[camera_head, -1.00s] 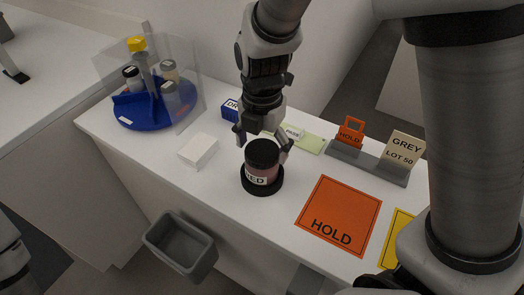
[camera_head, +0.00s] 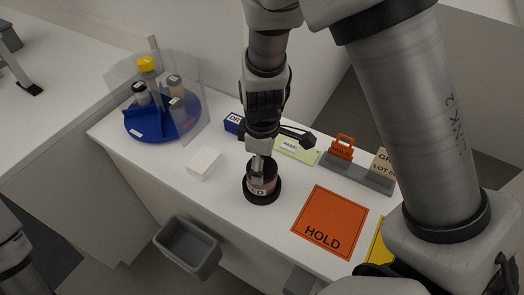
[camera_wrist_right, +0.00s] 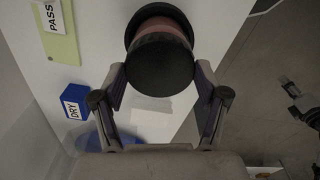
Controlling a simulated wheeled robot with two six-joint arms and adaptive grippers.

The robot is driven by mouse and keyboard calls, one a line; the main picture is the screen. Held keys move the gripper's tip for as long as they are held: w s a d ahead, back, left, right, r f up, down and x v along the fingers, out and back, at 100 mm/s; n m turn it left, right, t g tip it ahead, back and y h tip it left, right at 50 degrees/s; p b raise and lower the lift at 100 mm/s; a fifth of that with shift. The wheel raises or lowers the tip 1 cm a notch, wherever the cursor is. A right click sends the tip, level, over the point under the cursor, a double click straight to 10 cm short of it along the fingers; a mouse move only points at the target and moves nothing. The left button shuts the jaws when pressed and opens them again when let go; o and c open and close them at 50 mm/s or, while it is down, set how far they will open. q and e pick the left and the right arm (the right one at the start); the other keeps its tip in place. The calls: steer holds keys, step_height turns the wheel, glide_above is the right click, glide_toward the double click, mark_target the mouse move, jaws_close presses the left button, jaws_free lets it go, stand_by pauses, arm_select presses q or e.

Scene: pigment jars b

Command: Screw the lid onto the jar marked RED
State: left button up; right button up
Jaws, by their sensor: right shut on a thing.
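The jar marked RED (camera_head: 262,186) stands upright in a round black holder (camera_head: 263,199) on the white bench; its label is partly readable. The black lid (camera_wrist_right: 160,65) sits on top of the jar and, in the wrist view, hides much of the jar's pinkish body (camera_wrist_right: 160,27). My right gripper (camera_head: 260,160) comes down from above and is shut on the lid, with a finger on either side of it in the wrist view. Whether the lid is fully seated cannot be told. My left gripper is out of view.
A blue turntable (camera_head: 135,128) with jars and a clear shield stands at back left. A white block (camera_head: 204,162), blue DRY block (camera_head: 234,123), green PASS card (camera_head: 298,152), orange HOLD mat (camera_head: 331,221) and grey sign rack (camera_head: 372,178) surround the jar. A grey bin (camera_head: 187,246) hangs in front.

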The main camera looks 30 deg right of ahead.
steer(key=shift+s+r+m, duration=0.1)
steer(key=shift+r+m, duration=0.05)
steer(key=shift+m, duration=0.65)
steer(key=shift+f, duration=0.25)
steer(key=o, duration=1.5)
steer(key=shift+o, duration=1)
steer(key=shift+w, duration=0.2)
step_height(320, 180, up, 12)
